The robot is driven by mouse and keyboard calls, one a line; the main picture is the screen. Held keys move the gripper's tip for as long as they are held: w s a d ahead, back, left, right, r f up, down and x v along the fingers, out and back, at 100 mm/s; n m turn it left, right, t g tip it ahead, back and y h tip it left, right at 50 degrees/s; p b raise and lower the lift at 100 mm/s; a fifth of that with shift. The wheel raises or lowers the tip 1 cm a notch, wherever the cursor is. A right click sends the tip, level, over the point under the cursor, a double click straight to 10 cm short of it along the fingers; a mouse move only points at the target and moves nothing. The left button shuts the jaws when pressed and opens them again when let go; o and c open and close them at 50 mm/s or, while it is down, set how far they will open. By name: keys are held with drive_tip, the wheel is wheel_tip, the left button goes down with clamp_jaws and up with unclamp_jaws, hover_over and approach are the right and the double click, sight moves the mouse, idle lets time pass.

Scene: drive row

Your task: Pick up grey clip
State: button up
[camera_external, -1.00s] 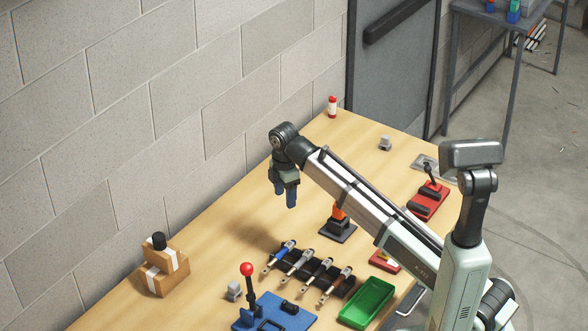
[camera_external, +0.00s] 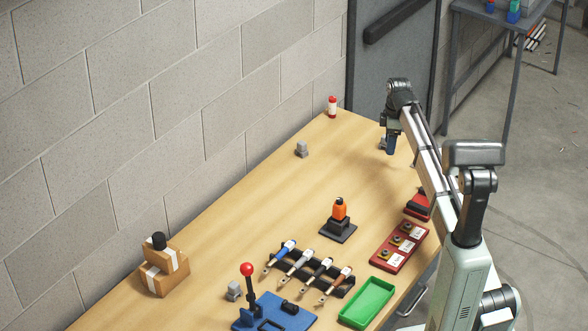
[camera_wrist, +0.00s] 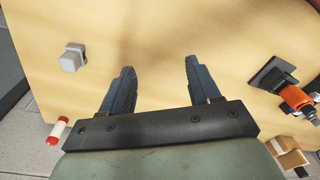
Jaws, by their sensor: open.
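Several small grey pieces lie on the table, and I cannot tell for sure which is the grey clip. One (camera_external: 382,144) is at the far right end, partly hidden behind my gripper (camera_external: 391,147). A grey piece, apparently this one, shows in the wrist view (camera_wrist: 73,57) at upper left, to the left of the fingers. Another grey piece (camera_external: 302,149) lies near the wall, and another (camera_external: 234,291) is beside the blue base. My gripper also shows in the wrist view (camera_wrist: 160,75), with its blue fingers apart and nothing between them, above the wood.
A red-white bottle (camera_external: 332,107) stands at the far corner. An orange device on a black base (camera_external: 340,218), a screwdriver rack (camera_external: 318,272), a red tray (camera_external: 400,246), a green tray (camera_external: 367,303) and cardboard boxes (camera_external: 165,274) stand nearer.

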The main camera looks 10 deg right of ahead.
drive_tip(key=w+d+m, duration=0.2)
drive_tip(key=w+d, duration=0.2)
drive_tip(key=d, duration=0.6)
drive_tip(key=w+a+r+m+t+y, duration=0.1)
drive_tip(key=w+a+m+t+y, duration=0.15)
drive_tip(key=w, duration=0.55)
drive_tip(key=shift+t, duration=0.25)
drive_tip(key=x, duration=1.3)
drive_tip(key=shift+w+f, duration=0.15)
drive_tip(key=shift+w, duration=0.1)
drive_tip(key=c, duration=1.1)
drive_tip(key=shift+c, duration=0.2)
